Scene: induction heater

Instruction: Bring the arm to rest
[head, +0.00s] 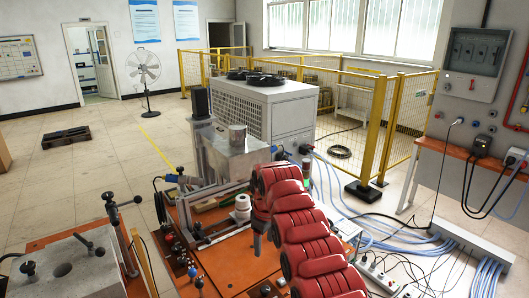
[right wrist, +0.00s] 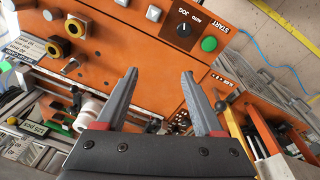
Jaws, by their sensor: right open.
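My right arm (head: 307,237) is red and ribbed. It reaches up from the bottom right of the head view over the orange bench. My right gripper (right wrist: 159,74) is open in the right wrist view, with two grey fingers apart and nothing between them. In the head view the right gripper (head: 257,243) is small and partly hidden by the arm, hanging down over the orange surface. My left gripper is not in view.
An orange panel (right wrist: 135,35) with a green START button (right wrist: 209,45) and a black knob (right wrist: 184,30) lies beyond the fingers. A white spool (head: 242,207) stands close to the arm. A metal box (head: 238,157) is behind. Cables (head: 400,220) cover the floor at right.

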